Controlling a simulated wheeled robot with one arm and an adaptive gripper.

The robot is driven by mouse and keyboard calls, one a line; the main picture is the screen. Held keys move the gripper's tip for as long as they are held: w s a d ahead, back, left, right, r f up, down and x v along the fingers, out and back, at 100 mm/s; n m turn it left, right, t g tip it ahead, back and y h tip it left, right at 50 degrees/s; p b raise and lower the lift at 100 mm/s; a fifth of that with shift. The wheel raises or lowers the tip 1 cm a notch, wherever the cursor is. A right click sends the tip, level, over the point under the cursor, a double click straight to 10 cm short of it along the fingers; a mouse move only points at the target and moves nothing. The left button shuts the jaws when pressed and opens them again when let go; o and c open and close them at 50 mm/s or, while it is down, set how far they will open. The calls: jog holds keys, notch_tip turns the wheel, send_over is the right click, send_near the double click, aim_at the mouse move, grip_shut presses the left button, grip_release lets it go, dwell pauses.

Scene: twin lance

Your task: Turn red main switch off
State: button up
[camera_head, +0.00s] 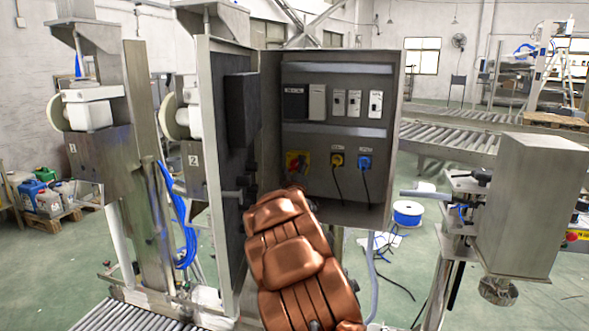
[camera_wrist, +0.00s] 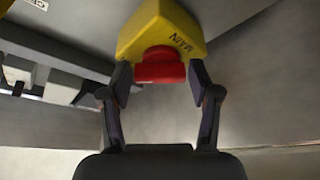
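The red main switch is a round red knob (camera_wrist: 160,68) on a yellow housing (camera_wrist: 160,30) marked MAIN, at the top middle of the wrist view. In the head view the yellow and red switch (camera_head: 296,160) sits low on the left side of the open cabinet's back panel. My gripper (camera_wrist: 160,82) is open, with one finger on each side of the red knob. A narrow gap seems to show at the right finger; contact at the left is unclear. In the head view my copper-coloured arm hides most of the gripper.
A yellow-based switch (camera_head: 337,160) and a blue-based switch (camera_head: 364,162) with hanging cables sit to the right of the main switch. The cabinet door (camera_head: 228,170) stands open on the left. A steel box (camera_head: 535,200) stands at the right.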

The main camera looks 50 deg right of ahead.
jog(key=c, duration=0.7)
jog(key=shift+c, duration=0.2)
